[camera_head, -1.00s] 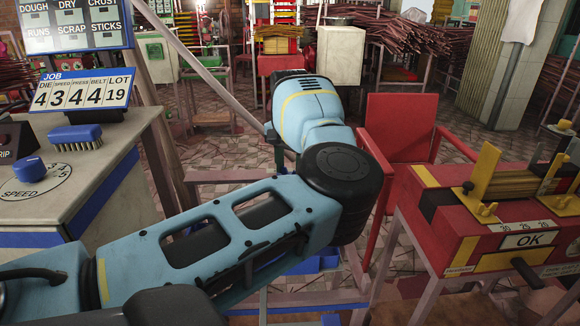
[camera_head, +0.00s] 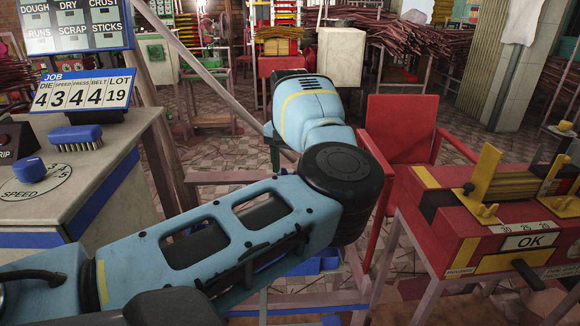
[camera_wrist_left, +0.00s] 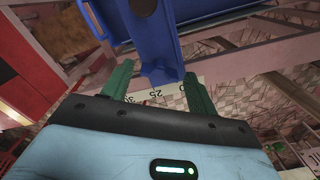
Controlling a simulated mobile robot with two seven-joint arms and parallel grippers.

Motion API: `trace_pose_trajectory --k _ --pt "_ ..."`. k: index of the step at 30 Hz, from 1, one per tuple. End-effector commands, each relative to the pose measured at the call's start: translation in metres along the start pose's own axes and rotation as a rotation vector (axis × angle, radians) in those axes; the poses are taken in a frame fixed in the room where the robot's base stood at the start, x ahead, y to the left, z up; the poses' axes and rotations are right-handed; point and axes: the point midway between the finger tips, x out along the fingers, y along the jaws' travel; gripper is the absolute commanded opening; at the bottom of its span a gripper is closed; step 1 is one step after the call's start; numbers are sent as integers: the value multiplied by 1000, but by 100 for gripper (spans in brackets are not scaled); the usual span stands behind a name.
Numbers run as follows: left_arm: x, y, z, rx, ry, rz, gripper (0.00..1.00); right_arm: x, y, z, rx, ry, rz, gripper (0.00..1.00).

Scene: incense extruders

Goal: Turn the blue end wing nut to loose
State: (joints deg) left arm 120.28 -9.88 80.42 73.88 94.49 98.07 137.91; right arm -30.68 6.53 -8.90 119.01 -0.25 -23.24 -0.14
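In the left wrist view, my left gripper (camera_wrist_left: 160,76) has its two green fingers apart. A blue part (camera_wrist_left: 158,68) with a tab-like lower end shows between the fingertips, and I cannot tell whether they touch it. It joins a larger blue body (camera_wrist_left: 145,25) with a round hole. I cannot make out for sure whether the tab is the blue end wing nut. In the head view, my left arm covers this area, with a green finger (camera_head: 274,152) partly showing. My right gripper is not in view.
A red chair (camera_head: 400,130) stands behind. A counter (camera_head: 110,190) with a blue knob (camera_head: 29,169) and a brush (camera_head: 75,136) is at left.

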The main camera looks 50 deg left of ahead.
Motion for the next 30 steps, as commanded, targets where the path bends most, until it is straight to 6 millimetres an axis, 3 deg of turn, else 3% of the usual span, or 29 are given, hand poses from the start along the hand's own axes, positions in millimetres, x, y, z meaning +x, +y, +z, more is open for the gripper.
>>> trace_pose_trajectory --k 11,24,30 --pt "-2 0 0 1 -3 2 64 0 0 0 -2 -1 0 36" --pt "-63 0 0 0 -1 2 64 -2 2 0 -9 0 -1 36" --pt "-76 0 0 0 -2 1 64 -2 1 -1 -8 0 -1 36"
